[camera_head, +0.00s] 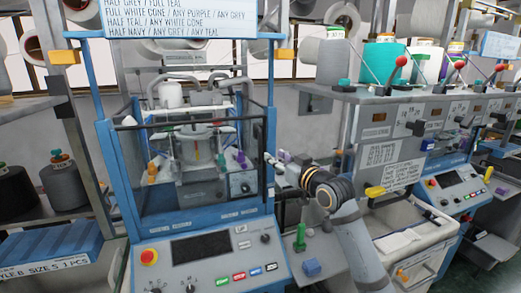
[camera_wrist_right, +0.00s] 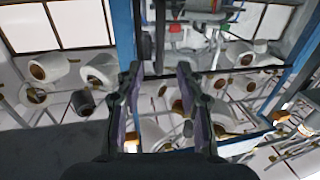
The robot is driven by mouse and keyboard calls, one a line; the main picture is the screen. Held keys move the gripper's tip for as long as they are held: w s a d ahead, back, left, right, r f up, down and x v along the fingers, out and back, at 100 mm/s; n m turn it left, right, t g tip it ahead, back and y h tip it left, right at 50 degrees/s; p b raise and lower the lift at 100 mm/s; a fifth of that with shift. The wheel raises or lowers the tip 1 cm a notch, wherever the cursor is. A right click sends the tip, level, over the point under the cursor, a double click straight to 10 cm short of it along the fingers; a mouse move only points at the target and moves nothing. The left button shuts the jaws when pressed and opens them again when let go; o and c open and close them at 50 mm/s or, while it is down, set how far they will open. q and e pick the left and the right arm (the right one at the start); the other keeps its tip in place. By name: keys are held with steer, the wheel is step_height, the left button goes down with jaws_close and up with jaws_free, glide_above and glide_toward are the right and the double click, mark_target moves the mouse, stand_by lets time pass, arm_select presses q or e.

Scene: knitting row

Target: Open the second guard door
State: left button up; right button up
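A knitting machine with a blue frame (camera_head: 104,165) stands in the middle of the head view. A clear guard door (camera_head: 150,190) with dark edges appears to cover its front; which door counts as the second, I cannot tell. My right gripper (camera_head: 275,163) is at the machine's right front post in the head view, its fingertips small and partly unclear. In the right wrist view my right gripper (camera_wrist_right: 160,92) has its two fingers apart with nothing visible held between them. Whether it touches the door cannot be told. My left gripper is not in view.
A control panel (camera_head: 200,245) with buttons lies below the guard. Another machine panel (camera_head: 460,190) stands at the right. Yarn cones (camera_head: 382,62) fill the shelf above.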

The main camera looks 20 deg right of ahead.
mark_target(261, 148)
steer(key=p+x, duration=0.4)
steer(key=x, duration=0.5)
steer(key=shift+w+a, duration=0.15)
steer(key=shift+w, duration=0.15)
steer(key=shift+w+f+p, duration=0.1)
steer(key=shift+w+p, duration=0.2)
steer(key=shift+w, duration=0.1)
jaws_close()
steer(key=shift+a, duration=0.1)
